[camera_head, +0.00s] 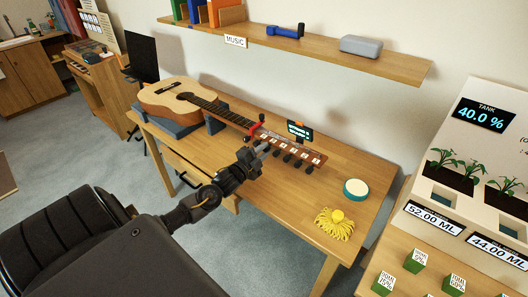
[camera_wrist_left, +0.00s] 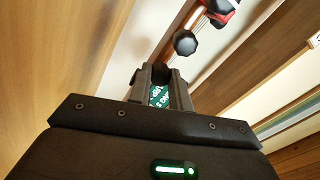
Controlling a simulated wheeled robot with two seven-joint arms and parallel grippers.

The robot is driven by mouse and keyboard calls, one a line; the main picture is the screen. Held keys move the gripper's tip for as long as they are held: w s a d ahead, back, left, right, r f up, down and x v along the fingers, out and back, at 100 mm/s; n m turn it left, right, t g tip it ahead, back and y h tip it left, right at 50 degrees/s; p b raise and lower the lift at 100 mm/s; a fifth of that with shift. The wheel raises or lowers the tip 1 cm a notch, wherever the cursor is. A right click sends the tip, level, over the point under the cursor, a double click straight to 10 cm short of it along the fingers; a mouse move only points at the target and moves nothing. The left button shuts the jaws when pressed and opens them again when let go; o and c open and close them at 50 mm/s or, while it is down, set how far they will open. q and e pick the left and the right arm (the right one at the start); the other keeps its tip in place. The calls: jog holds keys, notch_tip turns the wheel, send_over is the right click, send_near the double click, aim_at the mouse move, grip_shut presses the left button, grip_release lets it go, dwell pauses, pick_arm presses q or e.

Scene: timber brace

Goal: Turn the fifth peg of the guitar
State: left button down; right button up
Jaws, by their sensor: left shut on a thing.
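The guitar (camera_head: 187,97) lies on the wooden table with its neck pointing right. Its brown headstock (camera_head: 301,150) has small white labels and a row of black pegs along the near side. My left gripper (camera_head: 263,150) is at the neck end of this row. In the left wrist view the gripper's fingers (camera_wrist_left: 160,84) are closed around a dark peg, mostly hidden between them. Another black peg (camera_wrist_left: 185,42) stands free just beyond, towards the red clamp (camera_wrist_left: 220,8) on the neck. My right gripper is not in view.
A small dark display (camera_head: 299,130) stands behind the headstock. A round teal-edged tin (camera_head: 356,188) and a yellow cloth (camera_head: 335,224) lie on the table at right. The shelf (camera_head: 330,47) runs above. The table's front right is partly clear.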

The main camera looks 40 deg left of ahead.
pick_arm(q)
jog(key=shift+a+m, duration=0.1)
jog(key=shift+m, duration=0.3)
jog(key=shift+r, duration=0.1)
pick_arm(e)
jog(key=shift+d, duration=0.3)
pick_arm(q)
jog(key=c, duration=1.6)
grip_release()
jog(key=shift+o, duration=0.2)
jog(key=s+b, duration=0.1)
jog(key=s, duration=0.9)
jog(key=shift+s+d, duration=0.2)
jog(key=shift+s, duration=0.2)
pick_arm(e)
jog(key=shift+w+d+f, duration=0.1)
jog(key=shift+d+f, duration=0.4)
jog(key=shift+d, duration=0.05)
